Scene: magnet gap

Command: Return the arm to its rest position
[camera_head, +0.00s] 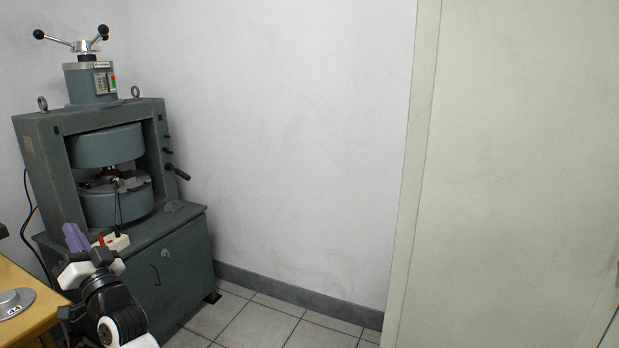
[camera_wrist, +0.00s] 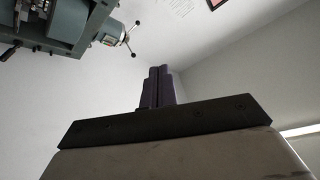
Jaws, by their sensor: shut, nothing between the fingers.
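My gripper (camera_head: 74,236) is at the lower left of the head view, with its purple fingers pointing up. In the wrist view the purple fingers (camera_wrist: 158,86) stand close together in the middle, shut with nothing between them. My gripper appears in front of the green magnet machine (camera_head: 92,152) and its cabinet, between the cabinet and the wooden table at the left. The arm is bent and shows only in part; the rest of it is out of the picture.
The magnet machine stands on a green cabinet (camera_head: 178,262). A small white box with a red part (camera_head: 114,242) lies on the cabinet top. A wooden table (camera_head: 28,322) with a round metal piece (camera_head: 14,301) is at the lower left. Tiled floor (camera_head: 258,325) at the middle is clear.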

